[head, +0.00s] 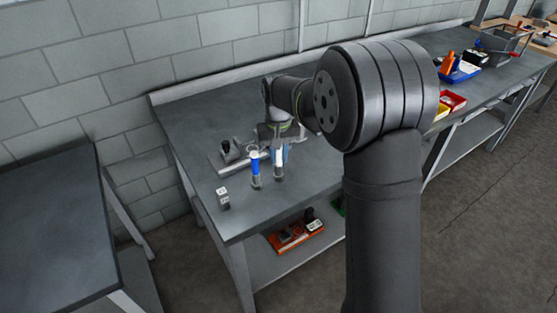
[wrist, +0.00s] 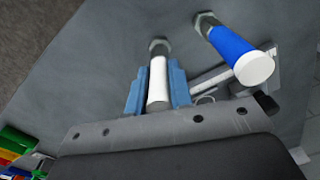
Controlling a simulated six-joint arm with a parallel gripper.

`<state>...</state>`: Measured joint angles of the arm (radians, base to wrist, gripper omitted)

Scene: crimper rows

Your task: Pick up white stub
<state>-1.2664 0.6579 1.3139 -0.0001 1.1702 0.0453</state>
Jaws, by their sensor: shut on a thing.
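The white stub (wrist: 158,81) stands between the two blue fingers of my gripper (wrist: 158,92) in the wrist view, with a metal fitting at its far end. My gripper is shut on it. In the head view the white stub (head: 279,158) shows at the front of the bench, with my gripper (head: 281,152) around it. A blue stub with a white end (wrist: 237,50) stands beside it in the wrist view, apart from the fingers. It also shows in the head view (head: 255,167), left of the white stub. I cannot tell whether the white stub is lifted.
A small grey block (head: 223,198) stands near the bench's front left edge. A metal tool (head: 230,155) lies behind the stubs. An orange tray (head: 296,236) sits on the lower shelf. The grey bench top (head: 185,125) is clear at the back left.

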